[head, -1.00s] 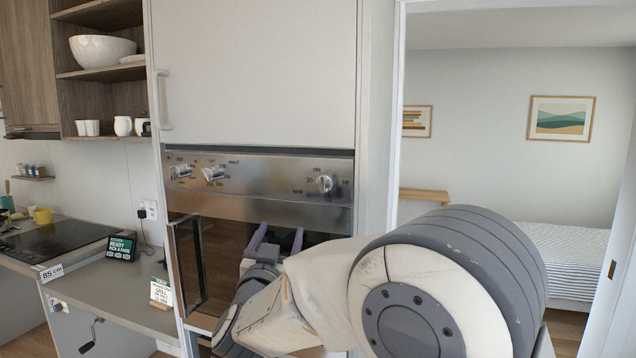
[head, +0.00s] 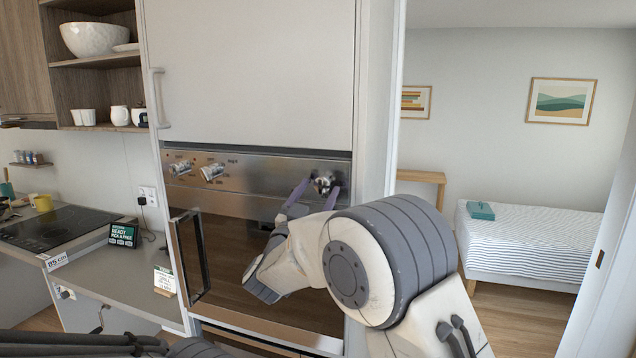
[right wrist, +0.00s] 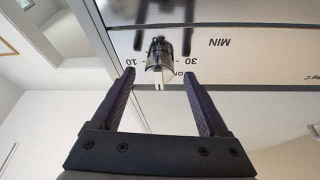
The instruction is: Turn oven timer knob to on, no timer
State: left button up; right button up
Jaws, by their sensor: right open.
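The timer knob (head: 323,184) is a metal knob at the right end of the oven's steel control panel (head: 255,175). It also shows in the right wrist view (right wrist: 158,62), with "10", "30" and "MIN" printed near it and a label partly hidden by a finger. A pale line shows on its lower part. My right gripper (head: 316,193) is open in front of the panel, its purple fingers pointing at the knob, one on each side. In the wrist view the right gripper (right wrist: 160,76) is empty, with the knob between and just beyond its fingertips. My left gripper is out of view.
Two other knobs (head: 180,168) (head: 212,172) sit at the panel's left. The oven door handle (head: 188,258) stands out below them.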

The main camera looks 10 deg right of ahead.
jog(key=shift+w+d+r, duration=0.1)
jog(key=shift+w+d, duration=0.05)
jog(key=shift+w, duration=0.15)
grip_shut()
jog(key=shift+n, duration=0.5)
jog(key=n+t+y+b, duration=0.1)
jog(key=n+y, duration=0.1)
jog(key=n, duration=0.2)
jog(key=shift+s+d, duration=0.1)
jog(key=shift+d, duration=0.05)
jog(key=shift+n+t+y, duration=0.2)
jog(key=shift+n+y, duration=0.75)
jog(key=shift+n, duration=0.65)
jog(key=shift+n+t+y, duration=0.2)
jog(key=shift+n+y, duration=0.75)
jog(key=shift+n, duration=0.95)
